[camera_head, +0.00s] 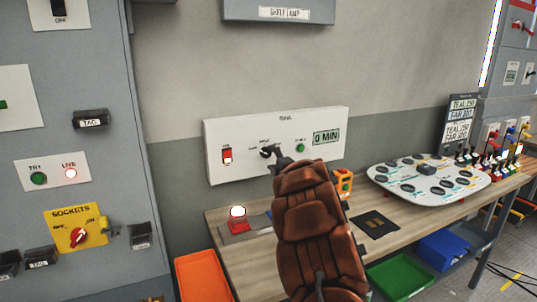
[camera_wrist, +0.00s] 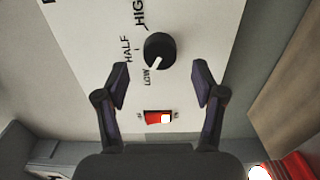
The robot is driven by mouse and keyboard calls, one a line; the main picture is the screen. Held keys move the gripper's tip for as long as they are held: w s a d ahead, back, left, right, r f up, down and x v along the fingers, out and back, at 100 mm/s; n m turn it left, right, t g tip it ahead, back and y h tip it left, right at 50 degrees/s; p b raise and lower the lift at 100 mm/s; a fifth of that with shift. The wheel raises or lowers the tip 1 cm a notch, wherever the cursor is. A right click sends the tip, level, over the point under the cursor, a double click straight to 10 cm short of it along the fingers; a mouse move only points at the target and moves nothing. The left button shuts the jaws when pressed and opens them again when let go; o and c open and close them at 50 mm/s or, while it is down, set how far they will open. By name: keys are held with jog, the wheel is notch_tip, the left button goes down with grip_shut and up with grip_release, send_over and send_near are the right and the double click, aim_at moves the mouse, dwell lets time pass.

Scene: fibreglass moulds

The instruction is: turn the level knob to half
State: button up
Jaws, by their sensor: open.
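The level knob (camera_wrist: 160,50) is round and black, on a white wall panel (camera_head: 220,130). In the wrist view its white pointer mark points down-left, toward the LOW label; HALF is to its left and HIGH above it. The knob (camera_head: 266,152) also shows in the head view, partly beside my gripper's dark tip. My gripper (camera_wrist: 162,76) is open and empty, its two fingers apart below the knob in the wrist view, not visibly touching it. In the head view my gripper (camera_head: 284,161) is close to the panel, mostly hidden by my brown arm.
A lit red rocker switch (camera_wrist: 158,117) is below the knob in the wrist view. The panel also has a green button (camera_head: 300,147) and a "0 MIN" display (camera_head: 326,137).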

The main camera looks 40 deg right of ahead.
aim_at(267, 154)
jog(key=shift+p+x, duration=0.55)
jog(key=shift+x, duration=1.35)
jog(key=shift+c, duration=0.4)
jog(key=c, duration=1.1)
jog(key=shift+o, duration=0.2)
